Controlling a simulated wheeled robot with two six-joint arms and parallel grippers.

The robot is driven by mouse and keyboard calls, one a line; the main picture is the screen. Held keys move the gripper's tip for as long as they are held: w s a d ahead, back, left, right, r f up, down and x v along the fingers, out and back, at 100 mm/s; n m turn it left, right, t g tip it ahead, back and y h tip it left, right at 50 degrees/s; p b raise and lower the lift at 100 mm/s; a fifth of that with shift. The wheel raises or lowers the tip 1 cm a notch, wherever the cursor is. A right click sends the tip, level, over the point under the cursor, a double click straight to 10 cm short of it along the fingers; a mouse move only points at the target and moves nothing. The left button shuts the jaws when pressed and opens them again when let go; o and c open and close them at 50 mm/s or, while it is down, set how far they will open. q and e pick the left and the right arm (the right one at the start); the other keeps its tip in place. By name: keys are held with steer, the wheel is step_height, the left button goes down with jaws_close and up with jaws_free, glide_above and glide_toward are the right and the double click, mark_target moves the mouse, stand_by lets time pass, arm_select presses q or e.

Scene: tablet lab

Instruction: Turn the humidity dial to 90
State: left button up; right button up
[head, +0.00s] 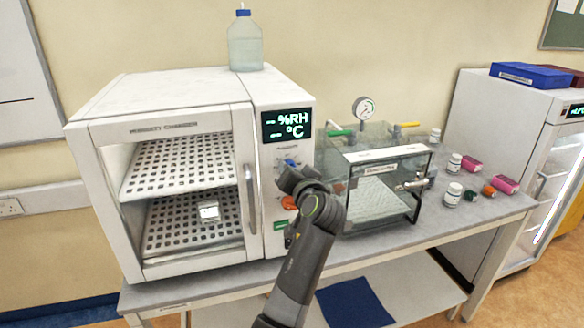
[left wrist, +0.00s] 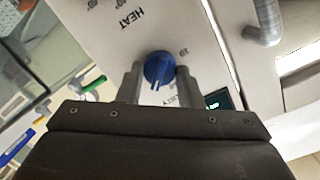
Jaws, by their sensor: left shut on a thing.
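The humidity chamber (head: 165,97) is a white cabinet on the bench with a control panel on its right side. Its blue humidity dial (head: 291,162) sits below the display (head: 286,125), which shows dashes before %RH and °C. My left gripper (head: 287,172) is at the panel and covers part of the dial. In the left wrist view, the blue dial (left wrist: 159,68) lies between the two fingers of my left gripper (left wrist: 160,78), shut on it. A pale pointer line on the dial points toward the bottom of that view. The scale numbers are too small to read surely. My right gripper is not in view.
An orange knob (head: 289,203) and a green switch (head: 281,225) are lower on the panel, close to my arm. The door handle (head: 250,200) is left of the panel. A glass chamber with a gauge (head: 364,109) stands close on the right. A bottle (head: 245,45) stands on top.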

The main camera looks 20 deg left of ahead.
arm_select(q)
steer(key=shift+w+d+r+m+y+p, duration=0.15)
steer(key=shift+m+y+p, duration=0.45)
steer(key=shift+m, duration=1.3)
steer(key=shift+s+a+r+m+y+p, duration=0.15)
steer(key=shift+m+p, duration=0.8)
steer(key=shift+m, duration=0.95)
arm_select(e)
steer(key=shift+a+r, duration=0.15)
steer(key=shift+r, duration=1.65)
arm_select(q)
steer(key=shift+w+d, duration=0.1)
steer(key=o, duration=0.7)
steer(key=shift+o, duration=1.4)
steer(key=shift+w+f, duration=0.1)
steer(key=shift+f, duration=0.15)
